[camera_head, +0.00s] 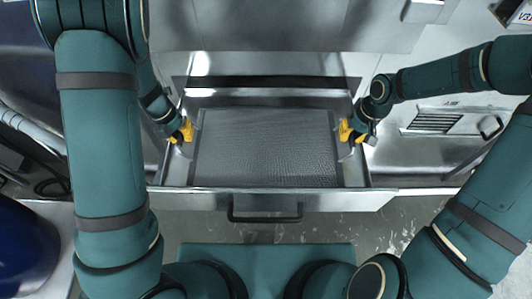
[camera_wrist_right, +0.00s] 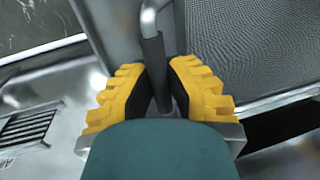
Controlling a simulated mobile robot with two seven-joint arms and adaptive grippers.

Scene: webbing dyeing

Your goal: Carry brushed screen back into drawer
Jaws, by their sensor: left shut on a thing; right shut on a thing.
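The screen (camera_head: 265,148) is a grey, fine-meshed rectangular panel in a metal frame. It lies level over the open drawer (camera_head: 345,200), within its walls in the head view; I cannot tell whether it touches the drawer bottom. My left gripper (camera_head: 184,131) is at the screen's left side, shut on its side handle. My right gripper (camera_head: 347,132) is at the right side.
The drawer's front has a dark bar handle (camera_head: 265,219). The metal cabinet (camera_head: 290,30) rises behind the drawer. A vented panel (camera_head: 433,122) with a handle is at the right. A blue rounded object (camera_head: 22,250) stands at the lower left. Speckled floor shows in front.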

